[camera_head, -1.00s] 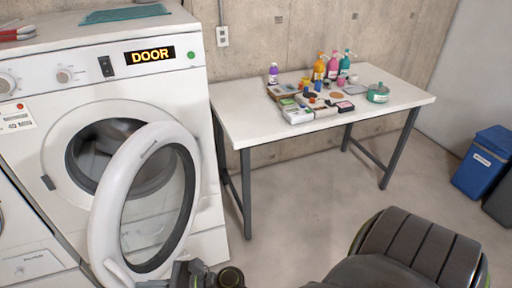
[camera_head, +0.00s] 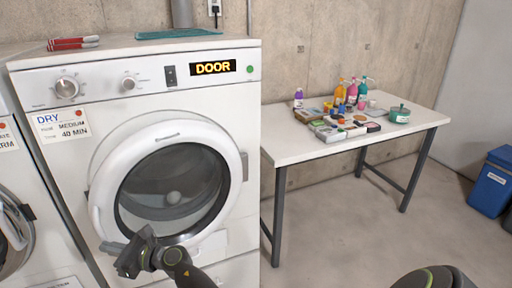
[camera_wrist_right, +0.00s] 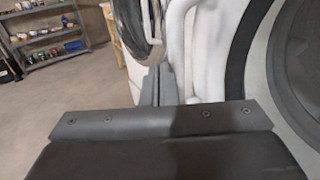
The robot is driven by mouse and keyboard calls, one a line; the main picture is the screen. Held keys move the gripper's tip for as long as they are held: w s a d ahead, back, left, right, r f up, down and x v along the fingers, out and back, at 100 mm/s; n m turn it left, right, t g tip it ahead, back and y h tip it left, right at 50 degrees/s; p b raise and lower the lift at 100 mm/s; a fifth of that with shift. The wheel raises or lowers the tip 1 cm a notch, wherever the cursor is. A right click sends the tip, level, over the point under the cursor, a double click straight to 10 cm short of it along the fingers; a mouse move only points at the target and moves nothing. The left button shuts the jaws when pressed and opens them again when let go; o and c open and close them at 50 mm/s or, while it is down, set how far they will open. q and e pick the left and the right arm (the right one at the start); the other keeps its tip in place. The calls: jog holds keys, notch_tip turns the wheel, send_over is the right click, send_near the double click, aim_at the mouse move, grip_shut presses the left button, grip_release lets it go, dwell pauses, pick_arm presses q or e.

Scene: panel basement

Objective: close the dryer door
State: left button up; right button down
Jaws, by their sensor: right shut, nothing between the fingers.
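The white dryer's door (camera_head: 101,190) is a thick white ring around a round glass window, and it now lies over the drum opening. I cannot tell whether it is flush and latched. The dryer's display (camera_head: 213,67) reads DOOR. My right gripper (camera_head: 133,252) is shut and empty at the door's lower left rim; whether it touches the rim is unclear. In the right wrist view the shut fingers (camera_wrist_right: 158,84) point toward a white curved edge, with a dark round rim at the right. My left gripper is not in view.
A white table (camera_head: 290,150) with paints and bottles stands right of the dryer. Another machine with a chrome door ring (camera_head: 14,235) is close on the left. A blue bin (camera_head: 490,185) is at the far right. The floor before the table is mostly clear.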

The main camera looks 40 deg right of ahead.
jog(key=w+m+h+b, duration=0.1)
jog(key=w, duration=0.2)
jog(key=w+t+h+b, duration=0.1)
jog(key=w+b, duration=0.1)
jog(key=w, duration=0.2)
jog(key=w+a+m+t+h+b, duration=0.1)
jog(key=w+b, duration=0.1)
jog(key=w, duration=0.2)
jog(key=shift+w+f+m, duration=0.1)
jog(key=shift+m, duration=0.2)
jog(key=shift+w+r+m+t+h+b, duration=0.2)
jog(key=shift+w+t+h, duration=0.1)
jog(key=shift+w, duration=0.2)
jog(key=shift+w+r+m+t+h+b, duration=0.1)
jog(key=shift+w+t+h+b, duration=0.15)
jog(key=shift+w, duration=0.25)
